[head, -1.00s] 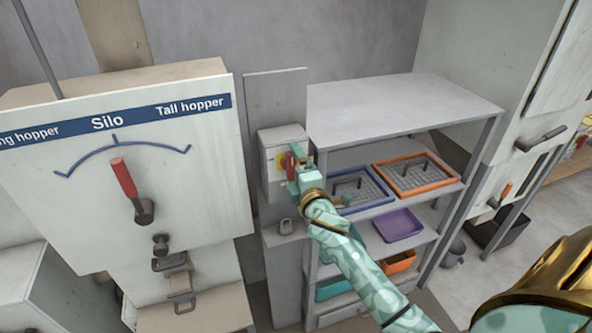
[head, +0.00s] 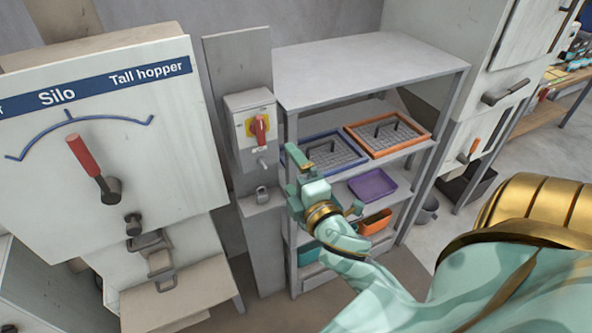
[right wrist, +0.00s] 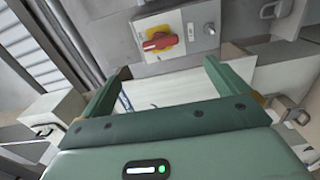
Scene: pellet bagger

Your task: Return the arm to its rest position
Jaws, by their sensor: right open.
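My right gripper (head: 293,165) is open and empty in the head view, in front of the shelf rack and to the lower right of the switch box. In the right wrist view its two fingers (right wrist: 165,80) stand wide apart with nothing between them. The red rotary switch (head: 259,129) on its yellow plate shows on the grey box, clear of the gripper. The switch also shows in the right wrist view (right wrist: 160,42), beyond the fingertips. My left gripper is not in view.
The Silo panel (head: 130,130) with its red-handled lever (head: 88,160) stands at left. The shelf rack (head: 365,70) holds a blue tray (head: 312,140), an orange tray (head: 352,130) and a purple bin (head: 373,184). Floor shows at right.

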